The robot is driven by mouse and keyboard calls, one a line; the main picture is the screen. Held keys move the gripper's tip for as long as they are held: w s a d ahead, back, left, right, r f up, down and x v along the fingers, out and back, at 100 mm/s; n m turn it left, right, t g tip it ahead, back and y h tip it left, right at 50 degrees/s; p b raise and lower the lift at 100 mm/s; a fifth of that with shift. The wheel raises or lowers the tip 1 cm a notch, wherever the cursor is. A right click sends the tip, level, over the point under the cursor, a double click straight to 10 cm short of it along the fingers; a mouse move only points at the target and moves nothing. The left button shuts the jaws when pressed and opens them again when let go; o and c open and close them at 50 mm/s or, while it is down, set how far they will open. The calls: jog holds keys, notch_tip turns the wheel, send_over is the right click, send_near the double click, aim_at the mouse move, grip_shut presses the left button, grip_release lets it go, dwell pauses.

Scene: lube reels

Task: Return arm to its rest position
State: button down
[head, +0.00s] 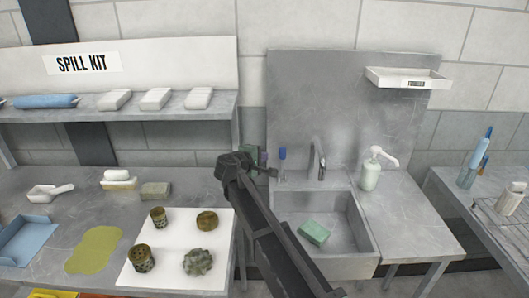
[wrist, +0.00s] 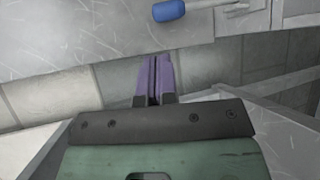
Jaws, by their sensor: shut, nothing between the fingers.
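My arm (head: 270,225) reaches up from the bottom of the head view, across the left side of the sink. Its wrist end is in front of the gap between the left bench and the sink. My gripper shows in the wrist view with its two purple fingers (wrist: 154,78) together and nothing between them. The fingers point toward the grey tiled wall and touch nothing that I can make out.
The sink (head: 368,235) holds a green sponge (head: 314,232). A tap (head: 318,160), a blue-topped item (head: 282,160) and a pump bottle (head: 370,170) stand behind or beside it. A white board (head: 215,275) with several metal parts lies left of my arm.

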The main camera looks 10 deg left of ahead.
jog(key=s+d+f+m+g+y, duration=0.1)
jog(key=s+d+f+m+g, duration=0.4)
jog(key=s+d, duration=0.35)
jog(key=s+d+f+m+g+y, duration=0.1)
jog(key=s+d+f+m+g, duration=0.35)
jog(key=s+d, duration=0.4)
jog(key=s+d+m+g+y, duration=0.2)
jog(key=s+d, duration=0.4)
jog(key=d, duration=0.3)
jog(key=s+d+f+m+g+y+p, duration=0.1)
jog(key=s+d+m+g, duration=0.1)
jog(key=s+d+m, duration=0.2)
jog(key=s+d, duration=0.3)
jog(key=d, duration=0.3)
jog(key=shift+d+f+y, duration=0.25)
jog(key=shift+y, duration=0.15)
jog(key=shift+w, duration=0.1)
